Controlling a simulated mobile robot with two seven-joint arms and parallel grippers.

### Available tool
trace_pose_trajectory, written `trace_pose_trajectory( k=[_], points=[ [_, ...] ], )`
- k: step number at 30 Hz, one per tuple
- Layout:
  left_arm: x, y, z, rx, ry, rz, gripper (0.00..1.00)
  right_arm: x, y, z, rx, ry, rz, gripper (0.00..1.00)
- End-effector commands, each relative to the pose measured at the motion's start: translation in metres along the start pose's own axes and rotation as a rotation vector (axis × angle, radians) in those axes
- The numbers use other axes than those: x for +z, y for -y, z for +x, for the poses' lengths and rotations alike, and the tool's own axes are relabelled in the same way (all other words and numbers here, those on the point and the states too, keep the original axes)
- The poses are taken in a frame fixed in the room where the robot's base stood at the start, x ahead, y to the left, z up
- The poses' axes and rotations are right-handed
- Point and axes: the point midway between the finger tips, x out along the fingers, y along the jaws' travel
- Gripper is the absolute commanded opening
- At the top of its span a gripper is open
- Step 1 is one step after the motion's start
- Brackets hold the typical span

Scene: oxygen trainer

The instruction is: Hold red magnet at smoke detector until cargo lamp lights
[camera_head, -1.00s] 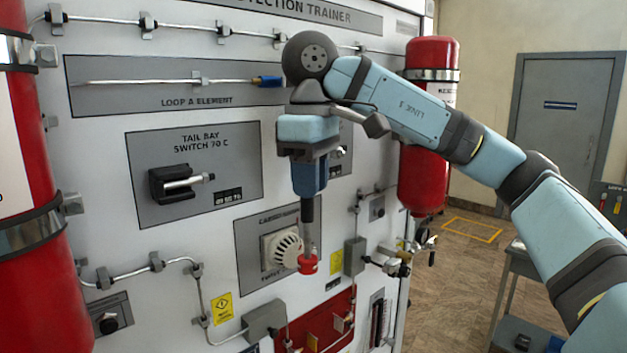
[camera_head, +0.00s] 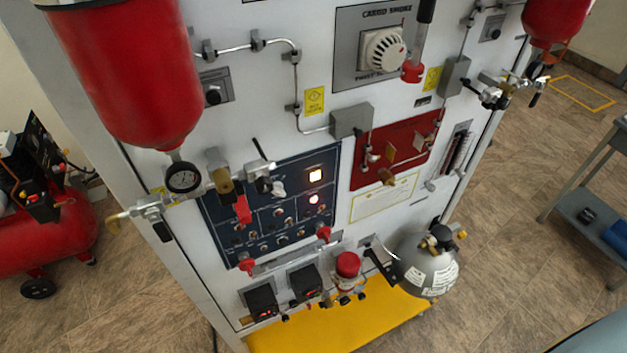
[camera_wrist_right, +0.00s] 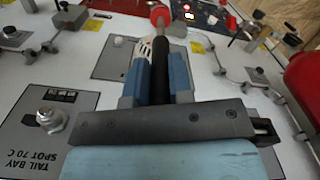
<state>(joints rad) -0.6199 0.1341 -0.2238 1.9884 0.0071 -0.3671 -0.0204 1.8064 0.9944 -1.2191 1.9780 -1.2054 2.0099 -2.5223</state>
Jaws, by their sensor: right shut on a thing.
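The red magnet (camera_head: 411,72) is the red tip of a rod with a dark handle. It is just right of and below the white smoke detector (camera_head: 384,50); whether they touch is unclear. In the right wrist view, my right gripper (camera_wrist_right: 157,78) is shut on the dark handle, with the red magnet (camera_wrist_right: 160,14) beyond its fingers. The smoke detector (camera_wrist_right: 146,47) is partly hidden there behind the rod and left finger. On the blue panel, a warm white lamp (camera_head: 316,175) and a pinkish lamp (camera_head: 314,198) glow. Their labels are unreadable. My left gripper is out of view.
Red cylinders hang at the left (camera_head: 135,75) and upper right (camera_head: 555,20) of the trainer. Thin pipes and a grey box (camera_head: 351,120) lie below the detector. A grey bottle (camera_head: 428,265) stands on the yellow base (camera_head: 345,325). A cart (camera_head: 590,195) stands at right.

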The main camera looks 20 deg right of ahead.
Motion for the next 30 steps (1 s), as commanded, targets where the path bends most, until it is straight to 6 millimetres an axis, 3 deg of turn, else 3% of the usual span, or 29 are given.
trace_pose_trajectory(
  k=[21,30],
  points=[
    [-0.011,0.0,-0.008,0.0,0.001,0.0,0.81,0.101,0.041,-0.001,0.002,-0.001,0.001,0.0],
    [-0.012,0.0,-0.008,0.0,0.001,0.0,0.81,0.117,0.048,0.0,0.001,-0.001,0.002,0.0]
  ],
)
